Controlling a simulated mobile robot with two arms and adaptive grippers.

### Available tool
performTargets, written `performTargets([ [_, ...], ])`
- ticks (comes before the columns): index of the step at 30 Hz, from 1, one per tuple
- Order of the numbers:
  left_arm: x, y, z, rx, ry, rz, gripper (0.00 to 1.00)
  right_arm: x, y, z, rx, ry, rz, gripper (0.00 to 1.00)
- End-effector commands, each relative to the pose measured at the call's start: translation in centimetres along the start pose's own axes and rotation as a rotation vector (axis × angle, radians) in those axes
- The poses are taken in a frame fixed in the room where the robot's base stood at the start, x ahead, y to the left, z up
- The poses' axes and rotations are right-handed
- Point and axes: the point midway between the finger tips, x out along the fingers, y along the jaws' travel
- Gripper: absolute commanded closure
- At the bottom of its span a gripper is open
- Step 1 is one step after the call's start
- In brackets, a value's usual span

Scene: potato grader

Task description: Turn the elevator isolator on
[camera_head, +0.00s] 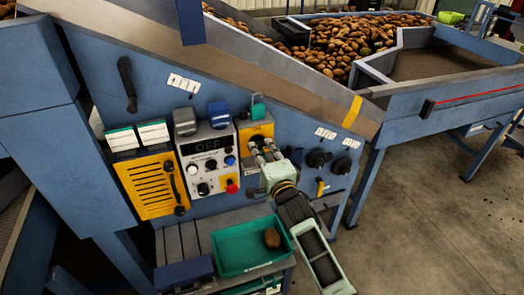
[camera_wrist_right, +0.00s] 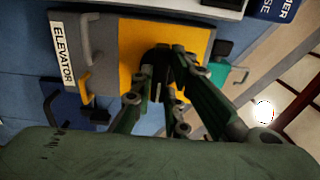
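The elevator isolator is a yellow plate (camera_head: 256,131) on the blue machine side, with "ON" readable at its top in the head view. In the right wrist view the yellow plate (camera_wrist_right: 140,42) sits beside a white "ELEVATOR" label (camera_wrist_right: 62,54). A dark rotary handle (camera_wrist_right: 158,58) stands at the plate's middle. My right gripper (camera_head: 263,143) is at the plate, its fingertips pointing into it. In the wrist view the right gripper (camera_wrist_right: 166,70) has its fingers on both sides of the handle. Whether they grip it is unclear. My left gripper is out of view.
Left of the isolator is a grey control panel (camera_head: 207,160) with an "OFF" display and a red button (camera_head: 231,186). A green tray (camera_head: 245,248) holds one potato (camera_head: 272,238) below. Dark rotary knobs (camera_head: 318,158) sit to the right. Open floor (camera_head: 420,195) lies right.

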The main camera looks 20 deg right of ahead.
Motion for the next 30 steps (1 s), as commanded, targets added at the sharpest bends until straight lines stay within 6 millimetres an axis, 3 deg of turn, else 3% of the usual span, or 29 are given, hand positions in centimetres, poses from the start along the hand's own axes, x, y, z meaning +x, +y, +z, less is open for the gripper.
performTargets([
  [4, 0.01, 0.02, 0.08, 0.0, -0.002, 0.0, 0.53, -0.02, 0.04, 0.0, 0.0, 0.0, 0.001, 1.0],
  [17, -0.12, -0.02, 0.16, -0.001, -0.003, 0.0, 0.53, -0.03, 0.05, 0.01, -0.041, 0.0, 0.002, 1.0],
  [30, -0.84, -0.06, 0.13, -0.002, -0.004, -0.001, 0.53, -0.02, 0.04, -0.02, -0.363, 0.001, 0.003, 1.0],
])
